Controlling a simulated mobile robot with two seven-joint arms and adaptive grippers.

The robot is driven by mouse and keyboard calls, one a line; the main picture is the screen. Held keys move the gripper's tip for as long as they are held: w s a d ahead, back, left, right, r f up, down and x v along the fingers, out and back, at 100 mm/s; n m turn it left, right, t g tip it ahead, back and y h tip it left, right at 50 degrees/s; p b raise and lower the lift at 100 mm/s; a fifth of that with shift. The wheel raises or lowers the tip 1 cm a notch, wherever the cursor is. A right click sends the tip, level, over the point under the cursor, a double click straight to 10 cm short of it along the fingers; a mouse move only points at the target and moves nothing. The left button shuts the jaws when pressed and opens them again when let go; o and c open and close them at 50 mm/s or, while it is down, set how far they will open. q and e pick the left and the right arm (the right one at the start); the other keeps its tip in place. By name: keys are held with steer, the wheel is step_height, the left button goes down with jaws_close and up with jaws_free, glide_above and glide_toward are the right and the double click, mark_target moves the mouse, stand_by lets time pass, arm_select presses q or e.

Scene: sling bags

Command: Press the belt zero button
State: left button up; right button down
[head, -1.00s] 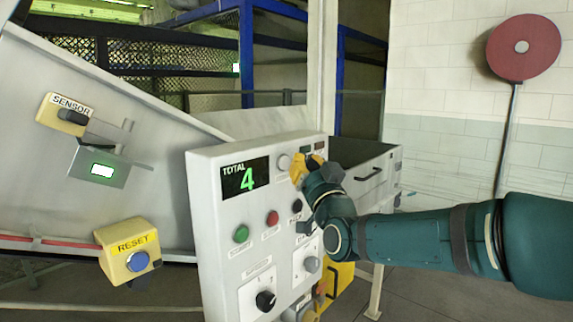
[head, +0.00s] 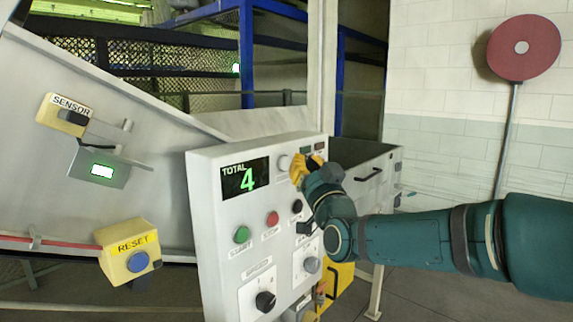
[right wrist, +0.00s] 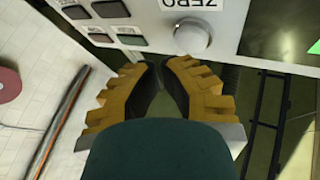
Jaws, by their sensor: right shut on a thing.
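The white round button (head: 284,162) sits near the top of the grey control panel (head: 222,215), right of the TOTAL display showing 4. In the right wrist view the same round button (right wrist: 193,37) is beside an upside-down ZERO label (right wrist: 190,4). My right gripper (head: 306,166), with yellow fingers, is at the panel's upper right, just right of the button. In the right wrist view its fingers (right wrist: 155,68) point at the panel's edge, just short of the button, with a visible gap from it. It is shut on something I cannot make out. My left gripper is not in view.
Green (head: 241,234) and red (head: 272,218) buttons, a black knob (head: 265,300) and other dials share the panel. A yellow RESET box (head: 130,250) and a SENSOR unit (head: 68,112) are at left. A grey bin (head: 368,165) stands behind the panel.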

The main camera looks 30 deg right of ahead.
steer(key=shift+w, duration=0.1)
steer(key=shift+w+a+b, duration=0.15)
steer(key=shift+w+b, duration=0.1)
steer(key=shift+b, duration=0.2)
steer(key=shift+w+a, duration=0.25)
steer(key=shift+w, duration=0.2)
stand_by(0.8)
stand_by(0.4)
steer(key=shift+s+d+b, duration=0.35)
steer(key=shift+s+b, duration=0.45)
steer(key=shift+b, duration=0.15)
